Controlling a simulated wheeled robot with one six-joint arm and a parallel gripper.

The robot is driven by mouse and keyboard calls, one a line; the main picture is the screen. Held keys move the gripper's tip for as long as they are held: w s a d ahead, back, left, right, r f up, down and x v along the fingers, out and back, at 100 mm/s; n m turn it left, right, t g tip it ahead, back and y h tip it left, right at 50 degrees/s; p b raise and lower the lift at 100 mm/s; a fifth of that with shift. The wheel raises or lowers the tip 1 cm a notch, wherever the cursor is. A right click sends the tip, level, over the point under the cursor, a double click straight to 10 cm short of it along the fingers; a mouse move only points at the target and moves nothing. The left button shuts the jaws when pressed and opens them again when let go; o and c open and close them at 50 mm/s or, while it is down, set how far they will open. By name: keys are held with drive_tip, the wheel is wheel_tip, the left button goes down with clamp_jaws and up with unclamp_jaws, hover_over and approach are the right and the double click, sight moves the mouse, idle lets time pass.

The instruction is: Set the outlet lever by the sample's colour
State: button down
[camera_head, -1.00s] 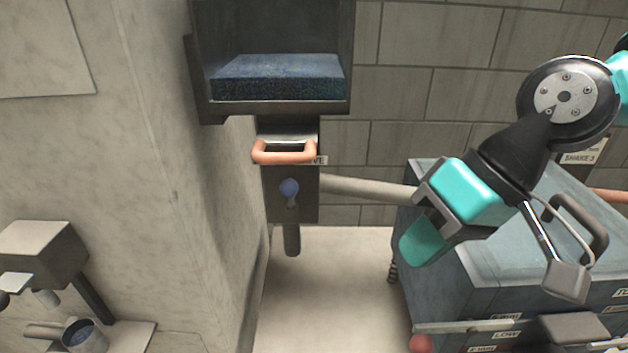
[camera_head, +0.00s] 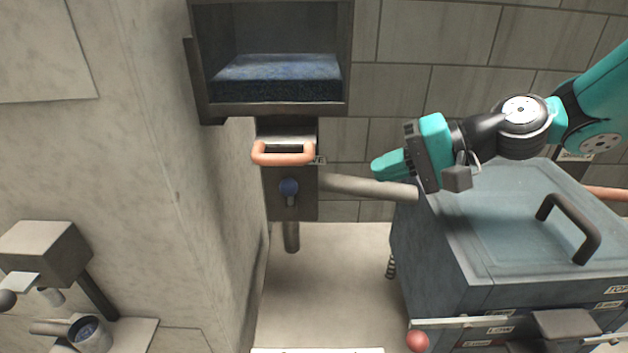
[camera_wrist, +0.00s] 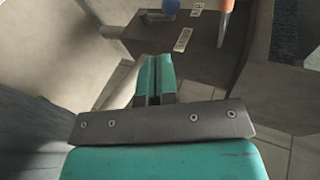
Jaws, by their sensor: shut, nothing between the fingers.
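My gripper (camera_head: 380,168) is shut and empty. It points left, above the grey pipe and right of the hopper outlet; its teal fingers (camera_wrist: 153,78) are together in the wrist view. A blue round knob (camera_head: 289,187) sits on the dark box under the hopper, below an orange handle (camera_head: 284,157). The knob also shows at the wrist view's top edge (camera_wrist: 172,6), beyond the fingers. A small metal cup (camera_head: 92,336) at lower left holds dark bluish grains. A red ball (camera_head: 418,341) sits at the left end of a pale bar on the blue-grey machine. I cannot tell which part is the outlet lever.
The hopper (camera_head: 320,108) holds blue granules. A grey pipe (camera_head: 370,187) runs from its outlet box to the blue-grey machine (camera_head: 440,245), which has a dark lid handle (camera_head: 572,228). A concrete wall (camera_head: 150,150) stands left. The floor between is clear.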

sight(296, 185)
drive_tip(key=p+x, duration=0.1)
drive_tip(key=x, duration=0.3)
drive_tip(key=p+x, duration=0.2)
drive_tip(key=x, duration=0.2)
drive_tip(key=r+p+x, duration=0.1)
drive_tip(key=x, duration=0.3)
drive_tip(key=shift+w+a, duration=0.1)
drive_tip(key=shift+a, duration=0.15)
drive_tip(key=shift+a+r, duration=0.25)
drive_tip(key=shift+a, duration=0.35)
drive_tip(key=shift+d, duration=0.1)
drive_tip(key=shift+d+r, duration=0.1)
drive_tip(key=shift+d, duration=0.25)
drive_tip(key=b+v, duration=0.2)
drive_tip(key=v, duration=1.1)
drive_tip(key=shift+b, duration=0.35)
drive_tip(key=shift+r, duration=0.1)
